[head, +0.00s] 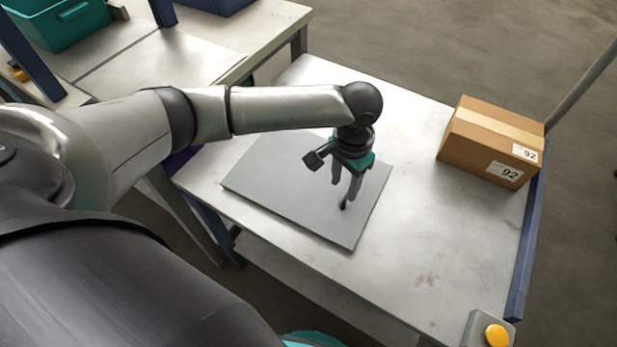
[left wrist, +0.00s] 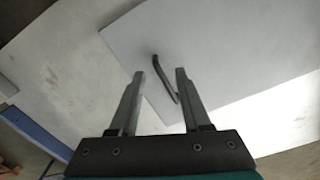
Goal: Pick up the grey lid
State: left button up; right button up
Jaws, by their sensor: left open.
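The grey lid (head: 270,190) is a thin flat plate lying on the metal table. A dark, narrow handle (left wrist: 166,80) stands out from the lid (left wrist: 225,50) in the left wrist view. In the head view the handle is mostly hidden by the fingers. My left gripper (head: 340,196) points down over the lid, towards its right side. In the left wrist view its open fingers (left wrist: 160,73) appear on either side of the handle, which looks closer to the right finger. I cannot tell whether a finger touches it. My right gripper is not in view.
A cardboard box (head: 490,143) marked 92 stands at the table's far right. A yellow button (head: 496,335) sits at the near right corner. The metal table (head: 430,230) is bare between them. A green bin (head: 65,25) is on another bench at upper left.

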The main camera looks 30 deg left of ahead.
aim_at(343, 202)
pick_arm(q)
jog(key=shift+f, duration=0.45)
jog(key=f, duration=0.1)
jog(key=f+b, duration=0.1)
jog(key=f, duration=0.1)
jog(key=f+b, duration=0.1)
jog(key=f, duration=0.1)
jog(key=shift+s+d, duration=0.3)
jog(key=shift+r, duration=0.1)
grip_shut()
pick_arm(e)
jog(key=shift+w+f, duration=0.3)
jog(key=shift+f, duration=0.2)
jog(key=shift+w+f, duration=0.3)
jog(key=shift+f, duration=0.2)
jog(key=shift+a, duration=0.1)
